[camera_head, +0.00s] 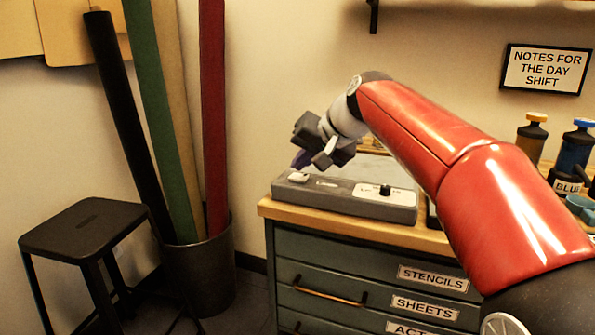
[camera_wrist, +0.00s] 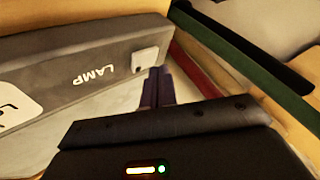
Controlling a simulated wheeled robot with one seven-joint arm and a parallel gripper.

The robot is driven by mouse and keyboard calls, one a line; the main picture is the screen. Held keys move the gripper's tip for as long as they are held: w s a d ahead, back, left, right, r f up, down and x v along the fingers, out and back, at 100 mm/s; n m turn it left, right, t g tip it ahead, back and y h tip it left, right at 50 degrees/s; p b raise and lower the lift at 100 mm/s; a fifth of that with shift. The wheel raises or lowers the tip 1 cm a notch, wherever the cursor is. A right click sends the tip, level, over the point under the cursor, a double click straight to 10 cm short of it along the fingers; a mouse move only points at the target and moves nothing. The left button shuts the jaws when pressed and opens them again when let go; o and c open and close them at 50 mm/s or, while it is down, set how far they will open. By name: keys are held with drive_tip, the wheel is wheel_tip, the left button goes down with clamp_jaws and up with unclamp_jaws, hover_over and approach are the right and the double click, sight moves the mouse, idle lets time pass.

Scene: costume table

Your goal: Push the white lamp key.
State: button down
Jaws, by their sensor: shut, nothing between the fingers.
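The white lamp key (camera_head: 298,177) sits at the left end of a grey control box (camera_head: 345,201) on the cabinet top. In the wrist view the key (camera_wrist: 145,60) is a small pale block beside the word LAMP. My gripper (camera_head: 300,162) is shut and empty, pointing down just above the key in the head view. In the wrist view my fingertips (camera_wrist: 157,73) appear close beside the key's lower right edge. I cannot tell whether they touch it. The key's face shows clear in the wrist view.
A white plate with a dark knob (camera_head: 385,190) is at the box's right end. The wooden cabinet top (camera_head: 350,227) has a narrow bare strip in front. Fabric rolls stand in a bin (camera_head: 200,270) to the left, beside a black stool (camera_head: 85,225). Bottles (camera_head: 531,138) stand to the right.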

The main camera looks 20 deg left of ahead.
sight(302, 178)
drive_tip(key=shift+r, duration=0.35)
wheel_tip(302, 178, up, 4)
drive_tip(key=p, duration=0.3)
drive_tip(key=shift+f+p, duration=0.2)
drive_tip(key=shift+p, duration=0.1)
wheel_tip(302, 178, up, 2)
drive_tip(key=shift+r, duration=0.2)
drive_tip(key=s+d+f+m+t+h, duration=0.1)
drive_tip(key=s+d+f+h, duration=0.1)
drive_tip(key=s+d+f, duration=0.5)
drive_tip(key=s+d+f+m+h, duration=0.1)
drive_tip(key=s+d+f+h, duration=0.1)
drive_tip(key=s+d, duration=0.65)
drive_tip(key=s+d+f+m+t+h, duration=0.1)
drive_tip(key=s+d+f+h, duration=0.2)
drive_tip(key=d, duration=0.9)
drive_tip(key=s+d+f+h, duration=0.1)
drive_tip(key=s+d+f, duration=0.4)
drive_tip(key=s+f, duration=0.4)
drive_tip(key=shift+d+f+g, duration=0.35)
drive_tip(key=shift+f+g, duration=0.05)
drive_tip(key=shift+f, duration=0.4)
